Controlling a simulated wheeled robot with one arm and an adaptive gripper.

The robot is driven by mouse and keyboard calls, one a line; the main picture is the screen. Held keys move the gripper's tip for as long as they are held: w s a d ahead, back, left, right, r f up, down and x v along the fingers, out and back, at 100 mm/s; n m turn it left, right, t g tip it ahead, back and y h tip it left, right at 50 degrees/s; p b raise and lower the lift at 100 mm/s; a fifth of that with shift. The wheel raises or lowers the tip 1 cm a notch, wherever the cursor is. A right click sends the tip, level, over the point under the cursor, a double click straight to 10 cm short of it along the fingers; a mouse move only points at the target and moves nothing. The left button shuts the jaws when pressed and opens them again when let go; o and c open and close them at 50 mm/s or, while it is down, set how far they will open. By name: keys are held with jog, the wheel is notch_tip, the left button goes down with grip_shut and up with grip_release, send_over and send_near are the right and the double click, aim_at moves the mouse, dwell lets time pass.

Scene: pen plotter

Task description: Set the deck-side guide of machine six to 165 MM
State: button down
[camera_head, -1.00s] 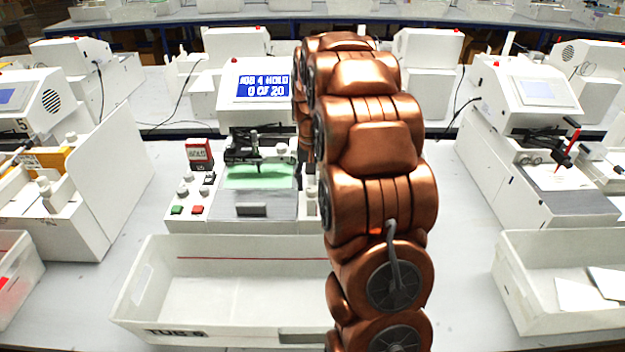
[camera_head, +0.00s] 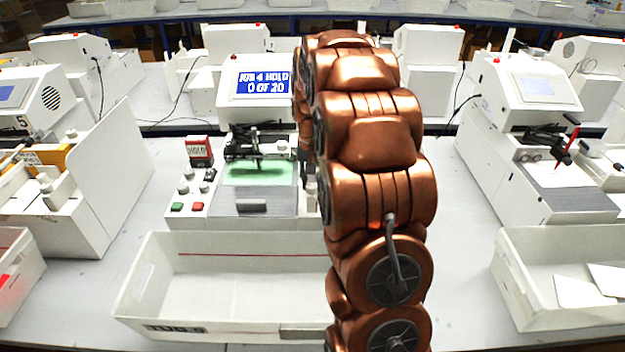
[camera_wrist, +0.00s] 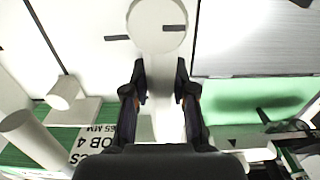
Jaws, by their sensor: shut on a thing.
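The middle plotter (camera_head: 262,100), right of the one marked 5, has a blue screen (camera_head: 264,86) reading JOB 4 HOLD, 0 OF 20. Its green deck (camera_head: 258,172) also shows at the right of the wrist view (camera_wrist: 240,98). In the wrist view my gripper (camera_wrist: 158,82) is shut on a white upright part (camera_wrist: 164,110), seemingly the guide's post, below a round white top (camera_wrist: 157,24). An upside-down card (camera_wrist: 95,142) at lower left reads JOB 4 and 165 MM. In the head view my arm hides most of the gripper and the guide. The guide's reading cannot be made out.
A white tub (camera_head: 220,285) stands in front of the plotter. Red and green buttons (camera_head: 187,207) and several knobs are at its left. A small sign (camera_head: 199,150) stands beside it. Other plotters flank it, with a tub of white sheets (camera_head: 565,280) at right.

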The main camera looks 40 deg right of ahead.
jog(key=shift+d, duration=0.1)
dwell(0.3)
jog(key=shift+s+d+f+b, duration=0.15)
jog(key=shift+s+d+b, duration=0.35)
jog(key=shift+b, duration=0.3)
jog(key=shift+s+d, duration=0.25)
jog(key=shift+d, duration=0.15)
jog(key=c, duration=0.9)
grip_release()
jog(key=shift+r, duration=0.2)
jog(key=shift+c, duration=0.2)
jog(key=shift+a, duration=0.1)
